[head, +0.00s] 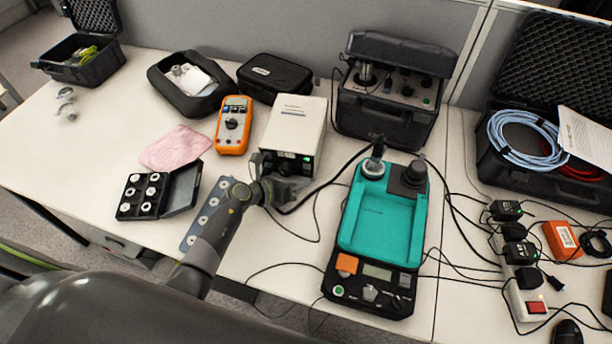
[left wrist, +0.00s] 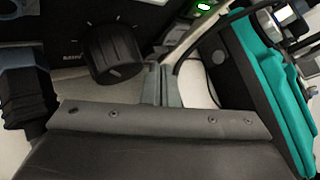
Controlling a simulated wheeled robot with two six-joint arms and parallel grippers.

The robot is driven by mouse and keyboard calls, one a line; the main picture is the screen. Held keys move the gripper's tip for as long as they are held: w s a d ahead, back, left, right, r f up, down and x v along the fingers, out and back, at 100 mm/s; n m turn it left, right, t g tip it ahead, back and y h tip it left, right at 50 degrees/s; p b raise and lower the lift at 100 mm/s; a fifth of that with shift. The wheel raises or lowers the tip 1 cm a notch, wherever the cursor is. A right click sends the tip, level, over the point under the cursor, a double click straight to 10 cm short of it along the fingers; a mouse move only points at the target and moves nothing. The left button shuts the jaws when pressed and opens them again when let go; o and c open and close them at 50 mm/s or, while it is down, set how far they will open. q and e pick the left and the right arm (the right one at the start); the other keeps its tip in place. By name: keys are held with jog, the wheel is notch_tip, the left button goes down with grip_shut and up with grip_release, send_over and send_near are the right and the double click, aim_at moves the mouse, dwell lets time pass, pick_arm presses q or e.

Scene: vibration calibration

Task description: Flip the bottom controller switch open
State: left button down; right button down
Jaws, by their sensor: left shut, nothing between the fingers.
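The controller (head: 297,118) is a beige box with a black front panel, standing at the middle of the table. Its panel has a large black knob (left wrist: 112,54) and a green-lit switch (left wrist: 203,7), cut by the top edge of the left wrist view. In the head view a green light shows on the panel, and my left gripper (head: 284,178) is right in front of its lower part, hiding some of it. My left gripper (left wrist: 161,84) is shut and empty, its fingers pointing at the panel between knob and switch. Contact cannot be told. My right gripper is not in view.
A teal-topped unit (head: 382,224) with cables stands close on the right. An orange multimeter (head: 233,125) and pink cloth (head: 174,148) lie left. A grey plate (head: 206,214) and a case of round weights (head: 141,194) lie front left. A black case (head: 389,98) stands behind.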

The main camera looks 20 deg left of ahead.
aim_at(296, 209)
pick_arm(q)
jog(key=shift+s+d+r+p, duration=0.1)
jog(key=shift+s+p, duration=0.2)
jog(key=shift+s, duration=0.3)
jog(key=shift+s+p, duration=0.3)
jog(key=shift+s, duration=0.05)
jog(key=shift+s+d+r+p, duration=0.15)
jog(key=shift+s+p, duration=0.35)
jog(key=shift+s, duration=0.55)
jog(key=shift+s+d+r+p, duration=0.15)
jog(key=shift+s+p, duration=0.35)
jog(key=shift+s, duration=0.55)
jog(key=shift+a, duration=0.1)
jog(key=shift+s+f, duration=0.1)
jog(key=shift+s, duration=0.05)
